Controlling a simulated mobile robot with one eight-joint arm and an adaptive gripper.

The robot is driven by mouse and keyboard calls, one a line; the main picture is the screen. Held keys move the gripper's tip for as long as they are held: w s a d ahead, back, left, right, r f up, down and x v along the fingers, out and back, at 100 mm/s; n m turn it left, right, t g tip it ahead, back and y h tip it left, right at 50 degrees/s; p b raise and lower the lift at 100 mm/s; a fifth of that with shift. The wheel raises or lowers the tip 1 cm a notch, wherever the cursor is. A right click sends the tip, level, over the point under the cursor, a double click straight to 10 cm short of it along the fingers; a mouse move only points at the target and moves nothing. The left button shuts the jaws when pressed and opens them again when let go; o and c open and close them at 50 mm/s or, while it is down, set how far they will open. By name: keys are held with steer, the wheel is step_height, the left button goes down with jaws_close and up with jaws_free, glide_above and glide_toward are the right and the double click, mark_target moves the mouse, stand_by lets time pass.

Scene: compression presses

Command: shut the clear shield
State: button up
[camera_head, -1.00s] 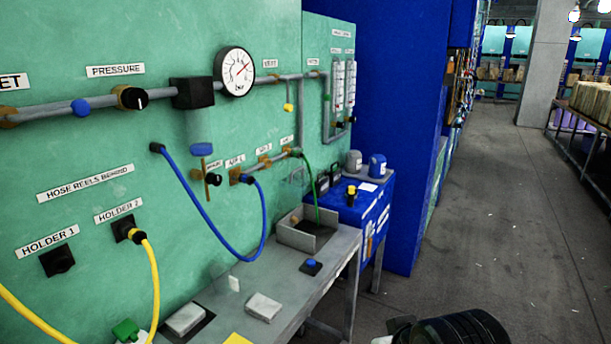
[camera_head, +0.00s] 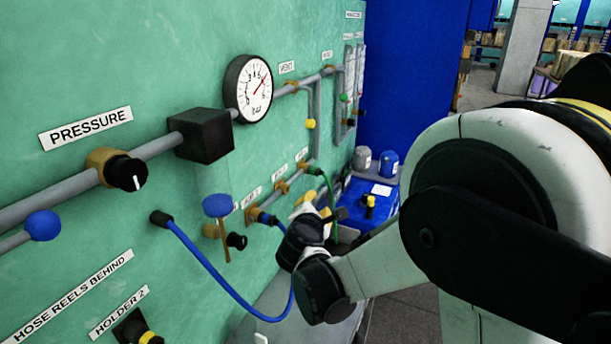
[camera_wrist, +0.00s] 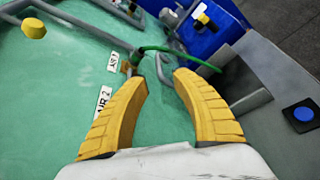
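I cannot make out the clear shield for certain. A faint, see-through-looking patch (camera_head: 213,180) shows on the green panel below the black box, and I cannot tell whether it is the shield. My gripper's yellow fingers (camera_wrist: 160,80) are spread open with nothing between them in the wrist view. Beyond their tips are the green hose (camera_wrist: 178,52) and its fitting at the AIR labels. In the head view my arm partly hides the gripper, which is beside the panel, right of the blue hose (camera_head: 200,262).
A grey open-topped box (camera_wrist: 222,78) and a blue button (camera_wrist: 303,114) are right of the gripper in the wrist view. A blue cabinet (camera_head: 357,207) stands behind.

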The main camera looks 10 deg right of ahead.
mark_target(321, 194)
steer(key=b+x, duration=0.2)
steer(key=x, duration=0.9)
steer(key=shift+r, duration=0.1)
steer(key=shift+a, duration=0.1)
steer(key=shift+c, duration=0.2)
jaws_close()
